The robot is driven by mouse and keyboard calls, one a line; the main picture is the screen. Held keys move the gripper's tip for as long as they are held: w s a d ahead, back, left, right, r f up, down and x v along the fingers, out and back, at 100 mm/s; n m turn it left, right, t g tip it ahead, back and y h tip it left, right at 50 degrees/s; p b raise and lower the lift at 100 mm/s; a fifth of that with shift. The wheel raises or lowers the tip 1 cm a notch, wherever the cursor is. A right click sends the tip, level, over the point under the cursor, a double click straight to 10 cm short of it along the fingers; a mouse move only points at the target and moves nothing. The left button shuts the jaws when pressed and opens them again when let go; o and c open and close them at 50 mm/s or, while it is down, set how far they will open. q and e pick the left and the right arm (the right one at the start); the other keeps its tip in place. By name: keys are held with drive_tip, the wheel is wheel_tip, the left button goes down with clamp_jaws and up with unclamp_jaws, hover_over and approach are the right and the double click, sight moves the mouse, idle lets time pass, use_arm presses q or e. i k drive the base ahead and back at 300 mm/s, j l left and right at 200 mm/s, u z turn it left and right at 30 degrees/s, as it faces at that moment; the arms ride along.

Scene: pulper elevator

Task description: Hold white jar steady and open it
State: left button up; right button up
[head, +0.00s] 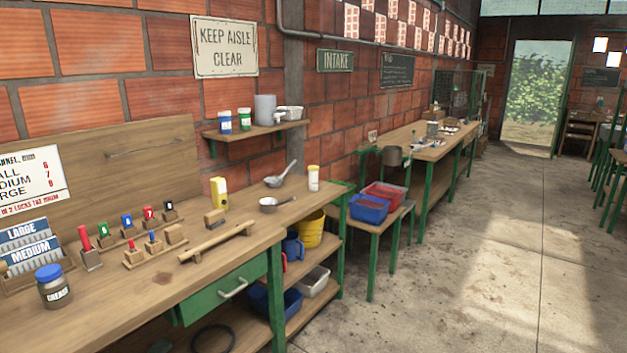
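A white jar (313,182) with a yellow lid stands upright at the back of the near wooden workbench (225,243), towards its far right end. The lid (313,168) sits on top and looks closed. A dark grease jar (54,287) with a blue lid stands at the bench's left front. Neither of my grippers shows in the head view, and nothing touches the white jar.
A metal scoop (281,177), a small pan (277,203), a yellow container (218,193) and a wooden bar (215,243) lie or stand on the bench. A low table with blue (369,208) and red bins stands beyond it. The concrete aisle (470,250) at right is clear.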

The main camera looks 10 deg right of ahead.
sight(312, 175)
drive_tip(key=i+l+z, duration=1)
drive_tip(key=i+z, duration=0.35)
drive_tip(key=i, duration=0.25)
drive_tip(key=i+u, duration=0.35)
drive_tip(key=i, duration=0.15)
drive_tip(key=i+l+u, duration=0.1)
drive_tip(key=i+u, duration=0.25)
drive_tip(key=i, duration=0.2)
drive_tip(key=i+l+u, duration=0.35)
drive_tip(key=i, duration=0.15)
drive_tip(key=j, duration=0.1)
